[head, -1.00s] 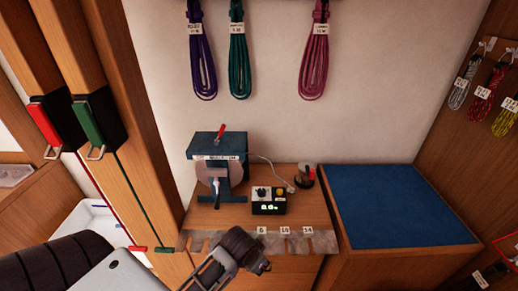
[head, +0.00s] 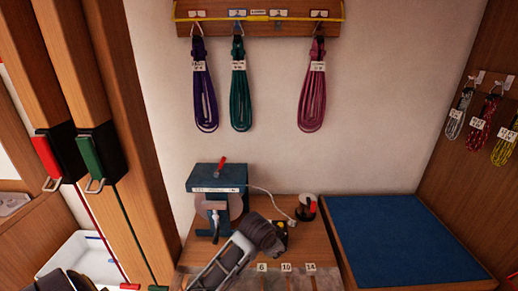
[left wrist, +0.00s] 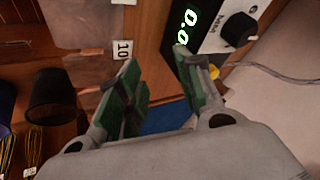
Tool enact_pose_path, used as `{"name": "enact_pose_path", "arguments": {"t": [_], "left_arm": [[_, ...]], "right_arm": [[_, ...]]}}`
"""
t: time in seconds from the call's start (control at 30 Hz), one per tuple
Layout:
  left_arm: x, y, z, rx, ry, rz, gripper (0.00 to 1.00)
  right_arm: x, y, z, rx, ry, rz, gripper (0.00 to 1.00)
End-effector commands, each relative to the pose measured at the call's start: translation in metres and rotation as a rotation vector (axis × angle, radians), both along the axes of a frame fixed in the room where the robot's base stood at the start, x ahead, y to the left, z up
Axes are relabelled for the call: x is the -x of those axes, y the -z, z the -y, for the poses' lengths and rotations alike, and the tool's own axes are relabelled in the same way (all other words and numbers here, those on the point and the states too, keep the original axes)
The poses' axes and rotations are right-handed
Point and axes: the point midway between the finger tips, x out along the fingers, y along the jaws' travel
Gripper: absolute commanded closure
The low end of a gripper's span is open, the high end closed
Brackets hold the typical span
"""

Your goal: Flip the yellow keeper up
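The yellow keeper (head: 222,18) is a thin yellow bar across the front of the wooden wall rack (head: 215,28), at the top of the head view. It lies level above the hanging coils, its small detail hard to see. My left gripper (head: 276,246) is over the bench by the small control box, well below the keeper; its fingers are hard to make out there. In the left wrist view the left gripper (left wrist: 157,62) is open, with nothing between its green-padded fingers. The keeper is not in that view.
Purple (head: 205,90), green (head: 240,90) and pink (head: 312,90) coils hang from the rack. A blue machine (head: 218,178) stands on the bench beside the control box (left wrist: 222,25). A blue mat (head: 395,240) lies at right. The wall between coils and bench is clear.

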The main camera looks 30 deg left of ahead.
Motion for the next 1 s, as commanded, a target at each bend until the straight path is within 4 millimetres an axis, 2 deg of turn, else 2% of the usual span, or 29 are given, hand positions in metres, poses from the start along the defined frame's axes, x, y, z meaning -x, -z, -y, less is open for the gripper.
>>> {"name": "enact_pose_path", "arguments": {"t": [0.1, 0.5, 0.77, 1.0], "left_arm": [[-0.023, -0.022, -0.006, -0.033, 0.036, 0.037, 0.65], [-0.088, -0.098, -0.024, -0.139, 0.147, 0.149, 0.65], [-0.123, -0.156, -0.038, -0.215, 0.208, 0.219, 0.65], [-0.149, -0.213, -0.053, -0.288, 0.256, 0.281, 0.65]], "right_arm": [[0.000, 0.000, -0.001, -0.001, 0.000, 0.001, 0.60], [-0.001, 0.000, -0.001, 0.000, 0.000, 0.001, 0.60], [-0.001, 0.000, -0.001, 0.000, 0.000, 0.001, 0.60], [-0.001, 0.000, 0.000, 0.000, 0.000, 0.001, 0.60]]}}
